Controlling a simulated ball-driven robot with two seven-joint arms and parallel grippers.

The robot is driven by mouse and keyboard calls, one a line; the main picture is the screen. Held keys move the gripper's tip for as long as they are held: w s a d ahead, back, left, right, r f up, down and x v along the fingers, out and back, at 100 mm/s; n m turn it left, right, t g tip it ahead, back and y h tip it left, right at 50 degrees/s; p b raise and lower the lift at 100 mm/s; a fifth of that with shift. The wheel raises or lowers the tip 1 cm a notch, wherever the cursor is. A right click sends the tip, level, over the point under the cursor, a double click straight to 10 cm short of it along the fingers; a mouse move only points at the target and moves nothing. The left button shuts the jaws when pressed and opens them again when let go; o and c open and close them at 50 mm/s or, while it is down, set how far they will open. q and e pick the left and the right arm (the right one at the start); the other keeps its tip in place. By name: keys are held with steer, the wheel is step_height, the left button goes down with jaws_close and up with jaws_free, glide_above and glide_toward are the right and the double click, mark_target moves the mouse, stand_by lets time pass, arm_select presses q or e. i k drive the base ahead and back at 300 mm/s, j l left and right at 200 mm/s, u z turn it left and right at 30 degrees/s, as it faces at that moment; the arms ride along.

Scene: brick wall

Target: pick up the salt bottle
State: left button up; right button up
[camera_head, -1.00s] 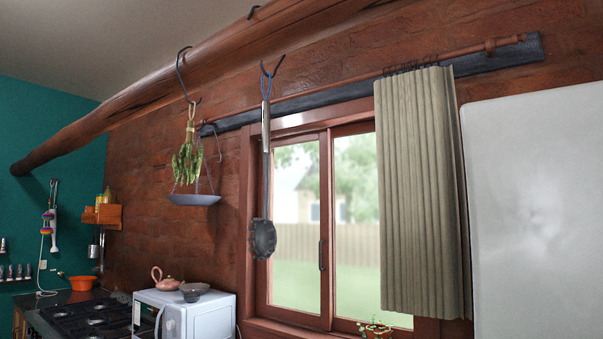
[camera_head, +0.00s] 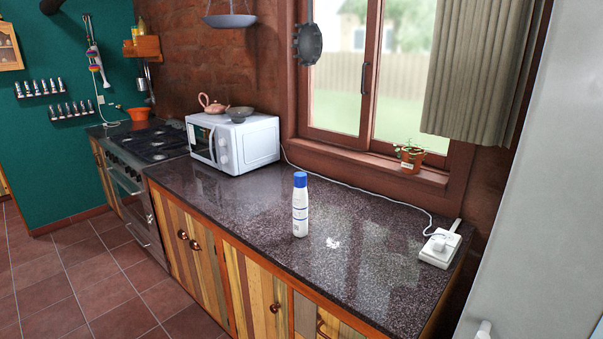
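The salt bottle (camera_head: 300,210) is white with a blue cap and stands upright on the dark speckled counter (camera_head: 225,220), near its front edge. A small white patch (camera_head: 332,243), which looks like spilled salt, lies on the counter just right of the bottle. Neither of my grippers shows in the head view.
A white microwave (camera_head: 252,146) with a teapot (camera_head: 211,104) and a bowl (camera_head: 240,113) on top stands behind left. A white power strip (camera_head: 440,248) with a cable lies at the right end. A potted plant (camera_head: 411,158) sits on the windowsill.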

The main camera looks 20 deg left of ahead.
mark_target(300, 197)
steer(key=i+j+z, duration=0.15)
steer(key=j+z, duration=0.15)
steer(key=z, duration=0.2)
steer(key=j+z, duration=0.3)
steer(key=z, duration=0.15)
steer(key=i, duration=0.05)
